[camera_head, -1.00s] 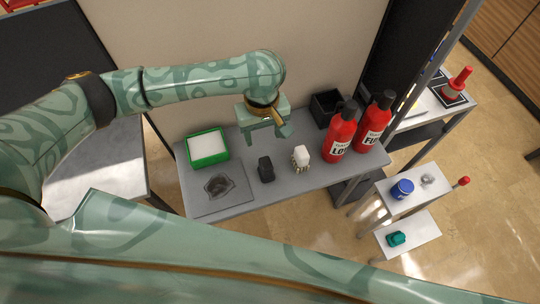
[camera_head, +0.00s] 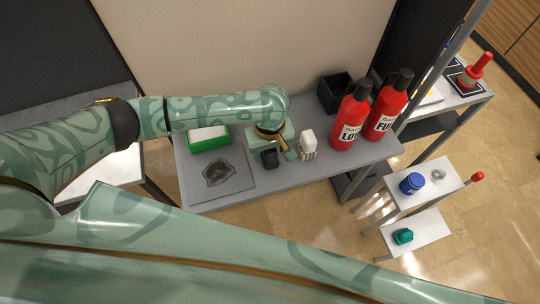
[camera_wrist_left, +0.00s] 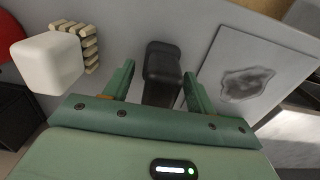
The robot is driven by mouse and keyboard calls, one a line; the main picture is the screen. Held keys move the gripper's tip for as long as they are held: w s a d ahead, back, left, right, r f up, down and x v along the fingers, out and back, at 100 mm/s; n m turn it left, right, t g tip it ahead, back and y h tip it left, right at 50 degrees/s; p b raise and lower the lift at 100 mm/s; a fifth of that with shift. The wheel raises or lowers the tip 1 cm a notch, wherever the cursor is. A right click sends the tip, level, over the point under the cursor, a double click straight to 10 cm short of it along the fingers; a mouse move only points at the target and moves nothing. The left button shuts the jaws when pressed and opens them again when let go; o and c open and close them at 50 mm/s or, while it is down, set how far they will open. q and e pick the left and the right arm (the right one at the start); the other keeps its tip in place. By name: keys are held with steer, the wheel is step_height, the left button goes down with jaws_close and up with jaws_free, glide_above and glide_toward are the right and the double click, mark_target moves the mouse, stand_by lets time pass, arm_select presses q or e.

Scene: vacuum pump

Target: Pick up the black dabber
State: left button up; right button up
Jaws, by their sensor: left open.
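The black dabber (camera_head: 270,158) stands on the grey workbench in the head view, right in front of my left gripper (camera_head: 277,148). In the left wrist view the dabber (camera_wrist_left: 162,72) sits between the two green fingers of my left gripper (camera_wrist_left: 158,85), with a gap on each side. The fingers are open and hold nothing. The dabber's lower part is partly hidden by the gripper body in the wrist view. My right gripper is not in view.
A white-topped brush (camera_head: 307,144) stands close to the right of the dabber. Two red bottles (camera_head: 350,120) stand further right. A green tray (camera_head: 208,138) and a plate with a dark stain (camera_head: 236,178) are at the left. A black bin (camera_head: 334,92) stands behind.

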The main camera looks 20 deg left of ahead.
arm_select(q)
steer(key=c, duration=1.1)
steer(key=shift+r, duration=0.1)
steer(key=shift+r, duration=0.25)
step_height(320, 180, up, 2)
steer(key=shift+r+p, duration=0.15)
steer(key=shift+p, duration=0.65)
steer(key=d+r+p, duration=0.1)
steer(key=d+r, duration=0.2)
steer(key=d, duration=0.1)
steer(key=d+r+p, duration=0.1)
steer(key=d+r, duration=0.2)
steer(key=d, duration=0.2)
steer(key=d+r+p, duration=0.2)
steer(key=d+r, duration=0.2)
steer(key=d, duration=0.1)
steer(key=shift+w, duration=0.2)
steer(key=o, duration=0.3)
steer(key=shift+c, duration=0.9)
